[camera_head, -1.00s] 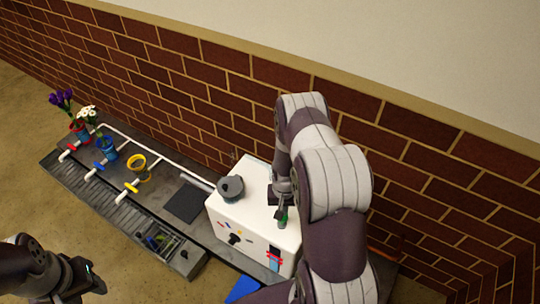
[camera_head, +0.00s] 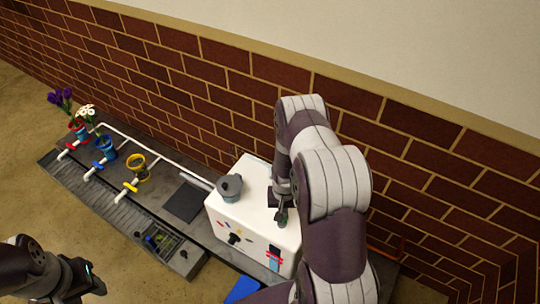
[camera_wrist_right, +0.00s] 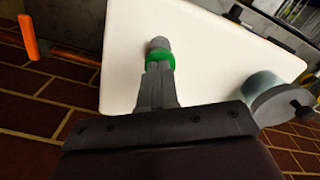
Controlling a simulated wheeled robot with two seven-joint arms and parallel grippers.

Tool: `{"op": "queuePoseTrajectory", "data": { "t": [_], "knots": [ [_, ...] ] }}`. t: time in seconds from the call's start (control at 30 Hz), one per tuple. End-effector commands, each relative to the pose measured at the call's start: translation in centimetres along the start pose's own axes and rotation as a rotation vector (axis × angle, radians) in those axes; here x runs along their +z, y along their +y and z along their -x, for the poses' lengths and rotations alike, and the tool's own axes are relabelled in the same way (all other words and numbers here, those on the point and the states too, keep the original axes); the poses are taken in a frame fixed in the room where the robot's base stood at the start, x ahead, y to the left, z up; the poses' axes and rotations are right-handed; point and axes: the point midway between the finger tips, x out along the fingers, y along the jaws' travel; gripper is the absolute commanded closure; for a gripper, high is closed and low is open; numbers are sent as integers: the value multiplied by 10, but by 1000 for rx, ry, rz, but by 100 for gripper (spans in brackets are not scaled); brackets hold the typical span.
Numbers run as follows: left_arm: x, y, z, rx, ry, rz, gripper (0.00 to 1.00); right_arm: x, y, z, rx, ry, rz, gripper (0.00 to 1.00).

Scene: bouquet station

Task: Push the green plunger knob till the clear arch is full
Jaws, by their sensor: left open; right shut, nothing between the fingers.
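A white box machine (camera_head: 222,212) stands at the right end of the dark bench. My right gripper (camera_head: 281,214) is shut and empty, pointing down at the box top. In the right wrist view, the green plunger knob (camera_wrist_right: 168,60) shows around the tips of my shut right gripper (camera_wrist_right: 160,50). The tips appear to be against it, though contact is partly hidden. In the head view my right arm and gripper mostly cover the knob. I cannot make out the clear arch. My left gripper (camera_head: 92,276) is open and empty at the lower left, away from the box.
A grey round fitting (camera_head: 229,188) sits on the box top; it also shows in the right wrist view (camera_wrist_right: 275,100). Flower pots, including a yellow pot (camera_head: 137,167), line the bench by white pipes. A dark square pad (camera_head: 185,203) is bare. A brick wall stands behind.

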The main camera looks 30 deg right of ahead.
Motion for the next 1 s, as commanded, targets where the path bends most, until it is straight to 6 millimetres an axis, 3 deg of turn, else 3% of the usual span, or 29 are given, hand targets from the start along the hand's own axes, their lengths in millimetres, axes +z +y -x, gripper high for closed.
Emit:
{"op": "queuePoseTrajectory", "data": {
  "t": [0.57,0.77,1.0],
  "knots": [
    [2,0,-19,0,0,0,57,-1,0,-25,0,2,0,100],
    [2,0,-15,0,0,0,57,-1,0,-20,0,2,0,100],
    [-1,0,7,0,0,0,57,0,0,4,0,1,0,100]
  ]
}}
